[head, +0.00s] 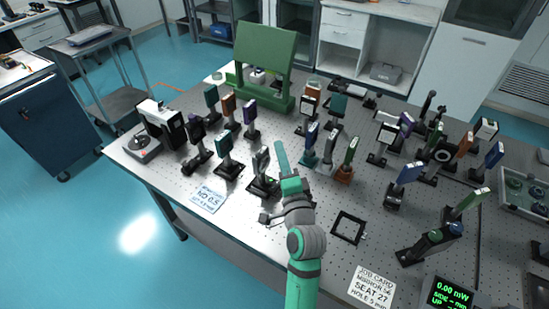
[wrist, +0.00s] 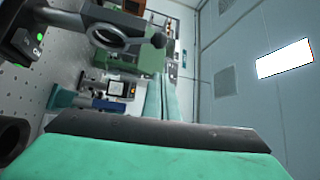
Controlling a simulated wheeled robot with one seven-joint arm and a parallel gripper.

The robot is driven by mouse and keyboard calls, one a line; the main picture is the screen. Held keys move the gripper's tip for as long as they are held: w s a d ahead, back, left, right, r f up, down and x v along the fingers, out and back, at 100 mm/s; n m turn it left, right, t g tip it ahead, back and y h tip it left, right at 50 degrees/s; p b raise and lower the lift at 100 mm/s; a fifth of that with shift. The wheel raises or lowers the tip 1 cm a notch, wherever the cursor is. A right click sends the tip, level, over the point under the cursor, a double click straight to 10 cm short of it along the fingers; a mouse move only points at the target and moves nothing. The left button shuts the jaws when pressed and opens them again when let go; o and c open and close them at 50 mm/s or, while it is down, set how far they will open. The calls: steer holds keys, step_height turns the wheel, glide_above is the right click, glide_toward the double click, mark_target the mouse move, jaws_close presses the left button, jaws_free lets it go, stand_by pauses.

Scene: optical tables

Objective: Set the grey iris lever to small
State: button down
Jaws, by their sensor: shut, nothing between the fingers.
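A grey iris (head: 262,162) stands upright on a dark post mount at the middle front of the table, just left of my gripper (head: 281,148) in the head view. In the wrist view the iris ring (wrist: 96,27) shows at the upper left, with a dark-tipped lever (wrist: 157,40) sticking out on its right. My gripper's fingers (wrist: 163,96) are shut and empty, pointing away from the camera. A gap shows between them and the lever in the wrist view. I cannot read any size marks on the iris.
A green screen (head: 264,60) stands behind. A black square frame (head: 349,228) lies right of my arm. Bare table shows around it.

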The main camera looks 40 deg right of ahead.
steer(key=f+v, duration=0.2)
steer(key=v, duration=0.7)
steer(key=shift+s, duration=0.35)
steer(key=shift+d, duration=0.15)
steer(key=a+f+n, duration=0.1)
steer(key=a+f, duration=0.1)
steer(key=a, duration=0.1)
steer(key=s+a+f+n+y, duration=0.1)
steer(key=a+f+n, duration=0.1)
steer(key=f, duration=0.1)
steer(key=a+f+n+y, duration=0.1)
steer(key=a+f+n, duration=0.1)
steer(key=a+f, duration=0.1)
steer(key=shift+s+a+g, duration=0.3)
steer(key=shift+s+a, duration=0.05)
steer(key=shift+s, duration=0.05)
steer(key=s+a+f+n+y, duration=0.3)
steer(key=s+a+n, duration=0.5)
steer(key=a, duration=0.4)
steer(key=s+a+f+n+g+y, duration=0.1)
steer(key=s+a+f+n+y, duration=0.3)
steer(key=s+a+n, duration=0.4)
steer(key=s+a, duration=0.2)
steer(key=a, duration=0.3)
steer(key=shift+s+f+n, duration=0.2)
steer(key=shift+s+n, duration=0.15)
steer(key=shift+n, duration=0.05)
steer(key=shift+w, duration=0.1)
